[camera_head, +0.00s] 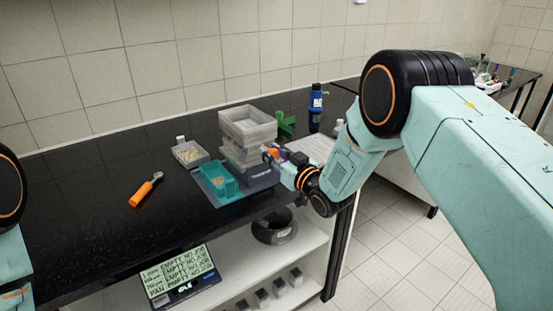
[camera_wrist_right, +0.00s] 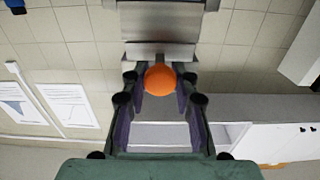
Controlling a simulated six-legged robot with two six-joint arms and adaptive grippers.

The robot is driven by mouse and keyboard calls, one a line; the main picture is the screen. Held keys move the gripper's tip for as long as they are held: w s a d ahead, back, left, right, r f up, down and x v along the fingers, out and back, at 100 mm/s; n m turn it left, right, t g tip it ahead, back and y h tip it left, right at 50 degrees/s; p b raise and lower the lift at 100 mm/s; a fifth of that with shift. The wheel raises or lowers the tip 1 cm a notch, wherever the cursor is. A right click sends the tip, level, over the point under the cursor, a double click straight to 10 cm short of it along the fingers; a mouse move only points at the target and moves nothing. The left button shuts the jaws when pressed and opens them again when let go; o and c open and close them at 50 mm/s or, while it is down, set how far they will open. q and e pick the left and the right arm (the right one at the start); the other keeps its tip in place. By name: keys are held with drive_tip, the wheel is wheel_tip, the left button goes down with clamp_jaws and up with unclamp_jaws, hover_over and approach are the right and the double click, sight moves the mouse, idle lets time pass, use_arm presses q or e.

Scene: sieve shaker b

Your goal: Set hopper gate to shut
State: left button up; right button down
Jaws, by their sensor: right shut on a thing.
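A grey see-through stack (camera_head: 247,128), which looks like the hopper and sieves, stands on the dark bench in the head view. My right gripper (camera_head: 274,155) is at the right side of this stack. In the right wrist view my right gripper (camera_wrist_right: 160,84) is closed around a round orange knob (camera_wrist_right: 160,79), with a finger on each side. The knob sits against a grey metal-looking part (camera_wrist_right: 158,52), likely the hopper gate. The gate's exact position cannot be told. My left gripper is out of view; only part of its arm shows at the left edge.
A teal tray (camera_head: 219,184) stands in front of the stack. A grey tray of grains (camera_head: 190,155), an orange-handled tool (camera_head: 146,190), a blue bottle (camera_head: 315,108) and a green object (camera_head: 285,124) are around it. A display (camera_head: 180,276) is below the bench edge. The bench's left part is clear.

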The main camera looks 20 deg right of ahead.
drive_tip(key=shift+w+r, duration=0.1)
drive_tip(key=c, duration=1)
unclamp_jaws()
drive_tip(key=shift+c, duration=0.2)
drive_tip(key=v, duration=1.2)
